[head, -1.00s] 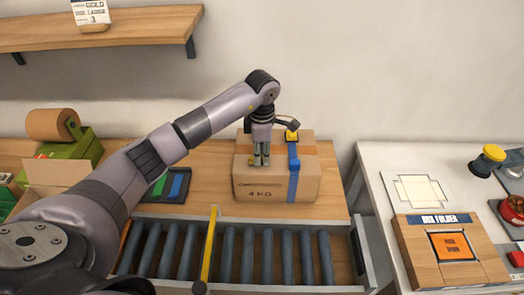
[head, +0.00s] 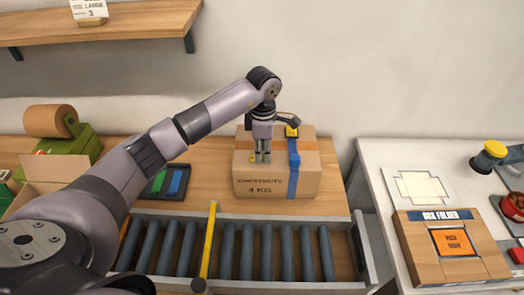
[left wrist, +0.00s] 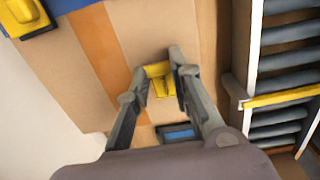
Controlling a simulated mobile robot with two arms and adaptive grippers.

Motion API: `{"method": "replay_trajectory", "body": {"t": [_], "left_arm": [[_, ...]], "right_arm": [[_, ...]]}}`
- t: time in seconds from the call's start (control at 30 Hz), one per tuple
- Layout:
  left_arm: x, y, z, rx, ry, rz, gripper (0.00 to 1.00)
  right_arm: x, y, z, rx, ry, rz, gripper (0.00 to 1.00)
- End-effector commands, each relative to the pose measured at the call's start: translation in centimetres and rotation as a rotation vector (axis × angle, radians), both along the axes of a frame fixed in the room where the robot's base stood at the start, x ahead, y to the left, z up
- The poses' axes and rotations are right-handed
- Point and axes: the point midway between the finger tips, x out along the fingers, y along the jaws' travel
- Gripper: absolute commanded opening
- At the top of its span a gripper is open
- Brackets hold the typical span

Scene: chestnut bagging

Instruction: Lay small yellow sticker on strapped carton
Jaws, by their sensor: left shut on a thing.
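The strapped carton (head: 275,188) stands on the wooden bench behind the rollers. A blue strap (head: 294,165) with a yellow buckle (head: 291,131) runs around its right side; the buckle also shows in the left wrist view (left wrist: 27,14). My left gripper (head: 262,158) points down over the carton's top, left of the strap. In the left wrist view its fingers (left wrist: 166,82) are shut on the small yellow sticker (left wrist: 159,70), over bare cardboard beside the brown tape (left wrist: 108,60). I cannot tell whether the sticker touches the carton. My right gripper is out of view.
A roller conveyor (head: 250,255) with a yellow bar (head: 208,245) across it lies in front of the carton. A dark tray (head: 168,185) with blue and green pieces sits to its left. A box folder (head: 450,250) stands on the white table at the right.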

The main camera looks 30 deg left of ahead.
Motion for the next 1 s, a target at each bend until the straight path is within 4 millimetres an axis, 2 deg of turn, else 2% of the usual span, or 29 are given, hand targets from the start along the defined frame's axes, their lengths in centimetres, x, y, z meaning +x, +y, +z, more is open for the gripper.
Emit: {"method": "replay_trajectory", "body": {"t": [0.23, 0.27, 0.6, 1.0], "left_arm": [[0.03, -0.02, 0.01, 0.0, 0.0, 0.001, 0.13], [0.02, -0.02, 0.01, 0.0, 0.0, 0.001, 0.22], [0.01, -0.02, -0.01, 0.0, 0.001, 0.001, 0.44], [0.02, -0.02, 0.39, 0.0, 0.0, 0.0, 0.44]], "right_arm": [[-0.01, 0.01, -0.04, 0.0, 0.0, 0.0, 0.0], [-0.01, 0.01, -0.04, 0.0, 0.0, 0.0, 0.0], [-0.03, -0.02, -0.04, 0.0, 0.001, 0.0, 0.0], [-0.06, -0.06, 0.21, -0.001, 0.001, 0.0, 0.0]]}}
